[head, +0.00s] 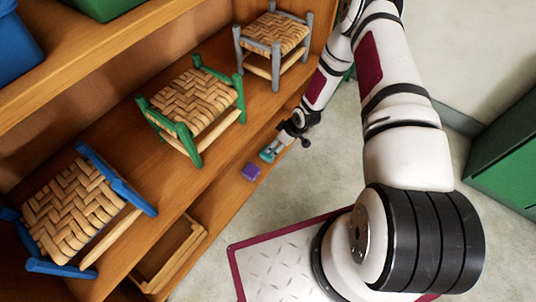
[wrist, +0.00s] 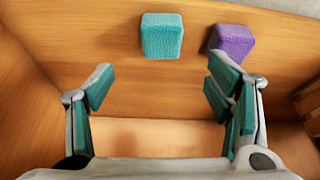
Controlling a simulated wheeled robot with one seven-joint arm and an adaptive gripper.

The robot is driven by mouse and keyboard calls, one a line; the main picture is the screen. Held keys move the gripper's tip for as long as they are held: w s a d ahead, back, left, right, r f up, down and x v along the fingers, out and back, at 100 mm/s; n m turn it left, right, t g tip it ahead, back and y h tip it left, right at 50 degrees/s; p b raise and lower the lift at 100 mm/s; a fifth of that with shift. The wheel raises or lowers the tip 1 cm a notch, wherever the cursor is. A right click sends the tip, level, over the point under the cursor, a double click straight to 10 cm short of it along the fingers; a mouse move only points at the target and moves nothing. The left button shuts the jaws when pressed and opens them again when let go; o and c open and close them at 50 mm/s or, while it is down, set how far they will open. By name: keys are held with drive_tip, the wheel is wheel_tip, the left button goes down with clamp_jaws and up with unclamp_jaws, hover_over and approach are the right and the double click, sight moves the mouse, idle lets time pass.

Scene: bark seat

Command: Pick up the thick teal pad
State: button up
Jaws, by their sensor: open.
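The thick teal pad (wrist: 162,36) is a textured block lying on the wooden shelf surface. In the wrist view it is just beyond my fingertips, roughly centred across the gap between them. My gripper (wrist: 161,82) is open and empty, with teal-lined fingers spread wider than the pad. In the head view a small teal patch (head: 267,155) shows at the end of my gripper (head: 278,146); the fingers partly cover that area.
A purple block (wrist: 232,42) lies to the right of the teal pad; it also shows in the head view (head: 251,172). Blue (head: 72,210), green (head: 197,105) and grey (head: 276,38) stools with woven seats stand on the shelf above. A wooden tray (head: 170,255) sits lower left.

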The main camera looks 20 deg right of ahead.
drive_tip(key=b+x, duration=0.2)
drive_tip(key=x, duration=0.4)
drive_tip(key=shift+f, duration=0.15)
drive_tip(key=shift+b+x, duration=1.75)
drive_tip(key=shift+x, duration=0.75)
drive_tip(key=shift+s, duration=0.15)
drive_tip(key=shift+c, duration=0.5)
drive_tip(key=c, duration=0.9)
